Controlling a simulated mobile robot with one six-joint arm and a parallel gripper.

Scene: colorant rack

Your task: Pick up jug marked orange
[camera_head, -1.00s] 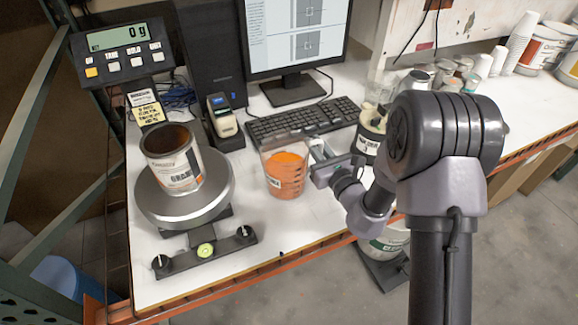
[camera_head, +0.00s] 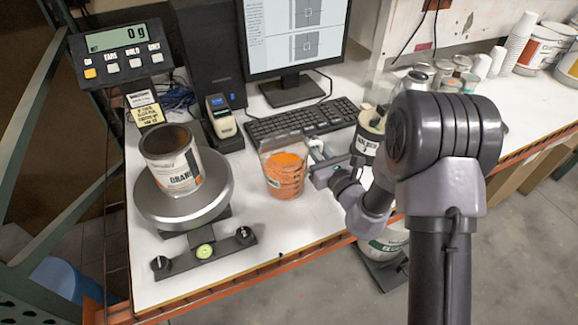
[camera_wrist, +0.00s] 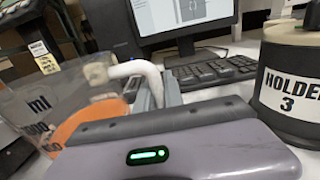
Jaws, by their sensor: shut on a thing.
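The jug marked orange (camera_head: 285,174) is a clear measuring jug with orange contents, standing on the white table between the scale and the keyboard. It also shows at the left in the wrist view (camera_wrist: 85,125), where its white handle (camera_wrist: 138,69) reaches toward my gripper. My gripper (camera_head: 318,160) is to the right of the jug and shut on its handle. In the wrist view the jaws (camera_wrist: 157,88) are close together at the handle, partly hidden by the gripper body. I cannot tell whether the jug's base is off the table.
A can (camera_head: 172,160) stands on the scale (camera_head: 222,198) at the left, whose display (camera_head: 118,37) reads 0 g. A container marked Holder 3 (camera_wrist: 290,85) is close on the right. The keyboard (camera_head: 300,120) and monitor (camera_head: 296,35) are behind.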

